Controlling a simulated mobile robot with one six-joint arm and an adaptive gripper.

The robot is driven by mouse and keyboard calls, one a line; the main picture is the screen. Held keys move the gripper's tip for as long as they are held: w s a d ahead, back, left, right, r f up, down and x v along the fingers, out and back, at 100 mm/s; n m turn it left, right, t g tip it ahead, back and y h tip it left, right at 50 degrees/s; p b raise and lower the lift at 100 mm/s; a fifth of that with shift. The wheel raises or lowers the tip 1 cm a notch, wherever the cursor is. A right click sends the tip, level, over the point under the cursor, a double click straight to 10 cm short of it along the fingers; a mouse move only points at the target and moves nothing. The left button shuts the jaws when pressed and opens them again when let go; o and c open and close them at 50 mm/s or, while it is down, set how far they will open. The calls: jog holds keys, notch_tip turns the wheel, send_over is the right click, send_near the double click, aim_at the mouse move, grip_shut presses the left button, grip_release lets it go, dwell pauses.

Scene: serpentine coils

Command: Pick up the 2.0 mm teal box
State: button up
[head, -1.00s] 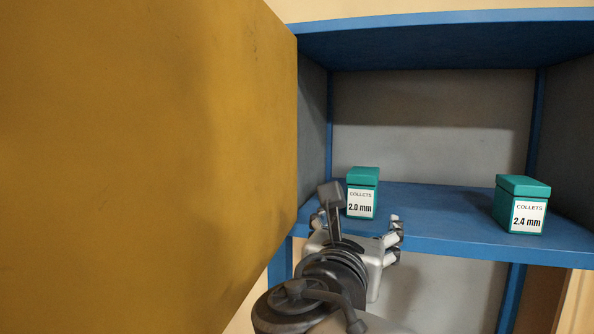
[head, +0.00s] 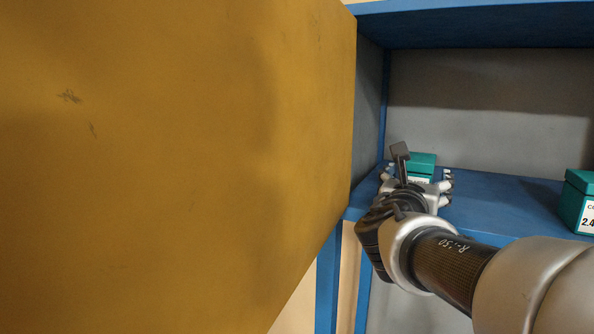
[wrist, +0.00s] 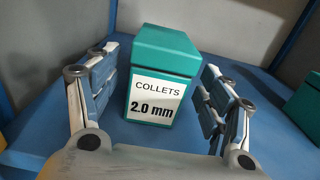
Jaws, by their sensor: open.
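The teal box labelled "COLLETS 2.0 mm" (wrist: 162,80) stands upright on the blue shelf (wrist: 40,138). In the head view the box (head: 423,160) is partly hidden behind my gripper and wrist. My gripper (wrist: 158,98) is open, with one finger on each side of the box. In the wrist view a gap shows between the box and each finger, and the label faces me. In the head view my gripper (head: 416,178) is at the shelf's front edge, in front of the box.
A second teal box, marked 2.4 (head: 580,203), stands to the right on the same shelf. A large yellow panel (head: 180,150) fills the left of the head view. The shelf between the two boxes is clear. A blue upper board (head: 480,25) lies above.

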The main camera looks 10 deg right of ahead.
jog(key=p+x, duration=0.1)
jog(key=x, duration=0.3)
jog(key=shift+w, duration=0.25)
jog(key=shift+s+r, duration=0.1)
jog(key=shift+s, duration=0.1)
jog(key=shift+c, duration=0.3)
jog(key=shift+w, duration=0.15)
jog(key=c, duration=1.2)
